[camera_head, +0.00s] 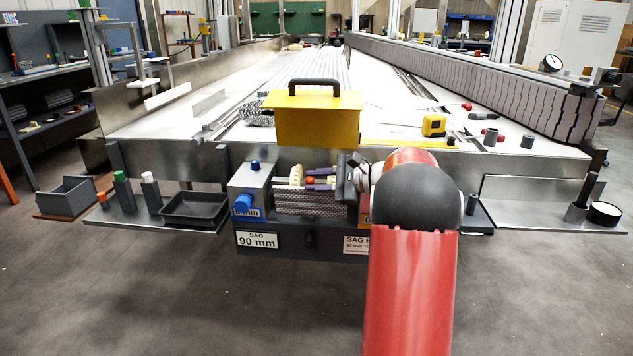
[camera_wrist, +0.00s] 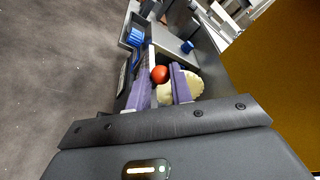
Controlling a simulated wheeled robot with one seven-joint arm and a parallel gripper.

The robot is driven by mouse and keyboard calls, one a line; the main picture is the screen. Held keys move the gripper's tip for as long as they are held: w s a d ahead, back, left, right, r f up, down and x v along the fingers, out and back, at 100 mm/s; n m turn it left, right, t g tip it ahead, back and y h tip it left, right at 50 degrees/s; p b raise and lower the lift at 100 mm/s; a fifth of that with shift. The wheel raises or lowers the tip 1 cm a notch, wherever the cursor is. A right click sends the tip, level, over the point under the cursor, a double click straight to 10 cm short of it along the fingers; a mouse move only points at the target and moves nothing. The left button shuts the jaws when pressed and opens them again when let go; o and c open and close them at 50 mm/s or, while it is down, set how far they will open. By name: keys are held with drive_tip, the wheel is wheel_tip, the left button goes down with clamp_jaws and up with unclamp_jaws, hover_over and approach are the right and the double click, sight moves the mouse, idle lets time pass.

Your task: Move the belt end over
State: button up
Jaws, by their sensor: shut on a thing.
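My gripper (camera_head: 308,180) reaches in from the right at the front of the conveyor frame, with purple fingers shut on a small red ball-shaped knob (camera_wrist: 159,74). A cream toothed wheel (camera_wrist: 197,86) lies close beside the right finger in the wrist view. Cream wheels also show in the head view (camera_head: 296,174) at the fingertips. A grey ribbed belt section (camera_head: 300,204) lies below the fingers, between a grey block with blue knobs (camera_head: 252,188) and my arm. I cannot tell how the knob joins the belt end. My arm hides the right part.
A yellow box (camera_head: 317,120) with a black handle stands just above and behind the gripper. Side shelves hold a black tray (camera_head: 195,208) at left and a dark cup (camera_head: 576,212) at right.

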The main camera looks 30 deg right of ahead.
drive_tip(key=shift+w+d+r+p, duration=0.1)
drive_tip(key=shift+w+d+p, duration=0.25)
drive_tip(key=shift+w, duration=0.3)
drive_tip(key=o, duration=0.9)
drive_tip(key=shift+d, duration=0.1)
drive_tip(key=shift+c, duration=0.2)
